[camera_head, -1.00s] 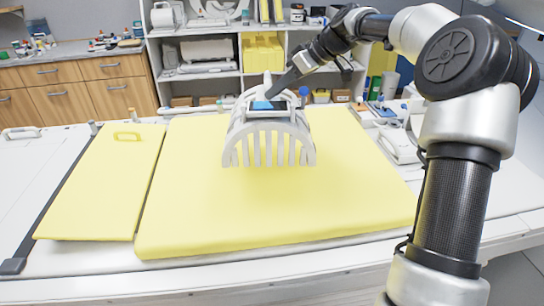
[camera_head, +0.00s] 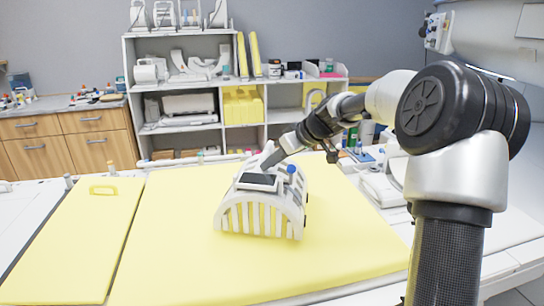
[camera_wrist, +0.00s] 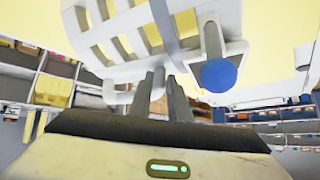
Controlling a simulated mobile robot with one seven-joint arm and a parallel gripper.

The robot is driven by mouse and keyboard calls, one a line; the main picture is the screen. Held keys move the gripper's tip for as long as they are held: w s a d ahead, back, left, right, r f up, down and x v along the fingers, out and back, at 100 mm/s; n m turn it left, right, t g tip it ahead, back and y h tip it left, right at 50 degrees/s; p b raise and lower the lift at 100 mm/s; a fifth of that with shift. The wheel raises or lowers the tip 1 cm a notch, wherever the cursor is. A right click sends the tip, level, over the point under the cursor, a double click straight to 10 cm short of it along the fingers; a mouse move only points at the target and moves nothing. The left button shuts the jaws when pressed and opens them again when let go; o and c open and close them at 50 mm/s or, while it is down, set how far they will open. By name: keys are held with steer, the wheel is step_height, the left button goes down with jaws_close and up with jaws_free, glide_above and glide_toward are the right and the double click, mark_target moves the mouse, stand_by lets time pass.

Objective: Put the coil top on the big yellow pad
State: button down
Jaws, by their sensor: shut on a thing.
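The coil top (camera_head: 264,203) is a white arched cage with slats, a dark panel on top and a blue knob (camera_head: 291,168). It is over the middle of the big yellow pad (camera_head: 175,250); I cannot tell whether its lower edge touches the pad. My gripper (camera_head: 272,158) is shut on the coil top at its back upper side. In the wrist view the fingers (camera_wrist: 158,92) meet a white bar of the coil top (camera_wrist: 130,30), with the blue knob (camera_wrist: 218,75) close on the right.
A smaller yellow pad (camera_head: 75,240) with a handle lies left of the big pad. White shelves (camera_head: 195,90) with coils and yellow blocks stand behind the table. White equipment (camera_head: 385,185) lies at the right back. The big pad is bare around the coil top.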

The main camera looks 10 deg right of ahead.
steer(key=shift+f, duration=1.15)
steer(key=c, duration=2.1)
jaws_free()
steer(key=shift+f, duration=0.25)
steer(key=o, duration=0.5)
steer(key=shift+r, duration=0.1)
steer(key=shift+c, duration=0.2)
steer(key=shift+r, duration=0.1)
steer(key=shift+s+d+r, duration=0.1)
steer(key=shift+r, duration=0.05)
steer(key=v, duration=1.1)
steer(key=shift+s+r, duration=0.15)
steer(key=shift+r, duration=0.15)
